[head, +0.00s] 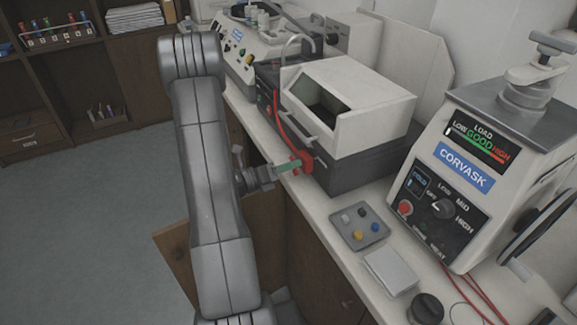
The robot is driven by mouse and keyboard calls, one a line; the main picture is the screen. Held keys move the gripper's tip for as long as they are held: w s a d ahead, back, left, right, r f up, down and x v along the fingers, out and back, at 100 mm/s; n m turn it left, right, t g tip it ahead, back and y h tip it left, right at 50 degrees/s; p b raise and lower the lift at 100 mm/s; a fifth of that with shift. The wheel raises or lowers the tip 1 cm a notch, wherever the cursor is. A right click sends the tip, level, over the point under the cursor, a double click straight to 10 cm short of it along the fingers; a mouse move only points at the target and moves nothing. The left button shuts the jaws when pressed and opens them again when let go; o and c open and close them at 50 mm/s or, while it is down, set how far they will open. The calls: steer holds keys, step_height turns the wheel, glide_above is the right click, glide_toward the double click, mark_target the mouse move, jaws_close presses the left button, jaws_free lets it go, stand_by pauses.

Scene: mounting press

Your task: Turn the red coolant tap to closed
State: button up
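The red coolant tap (305,161) is at the lower front left of a white-topped machine with a dark base, near a red hose. My gripper (291,167) reaches in from the left, with its tip right at the tap. A green piece shows at the tip, against the red; I cannot tell whether it is a finger pad or part of the tap. The view is too small to show whether the fingers are apart, or whether they touch the tap. My arm hides part of the bench's left side.
The white-hooded machine (375,100) stands close behind the tap. A grey tray (341,236) with small coloured pieces, a pale block (390,271) and a dark knob-like object (426,309) lie nearer. The Corvask press (440,190) stands at right. An open cabinet door (178,258) juts out below.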

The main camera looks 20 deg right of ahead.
steer(key=shift+a, duration=0.1)
steer(key=s+a+b, duration=0.1)
steer(key=s+a, duration=0.1)
steer(key=a, duration=1.1)
steer(key=shift+a, duration=0.25)
steer(key=shift+d, duration=0.1)
stand_by(0.3)
steer(key=d, duration=0.4)
steer(key=w+d, duration=0.1)
steer(key=d, duration=0.4)
steer(key=w+d+p, duration=0.1)
steer(key=d, duration=0.3)
steer(key=shift+d, duration=0.25)
steer(key=shift+a, duration=0.1)
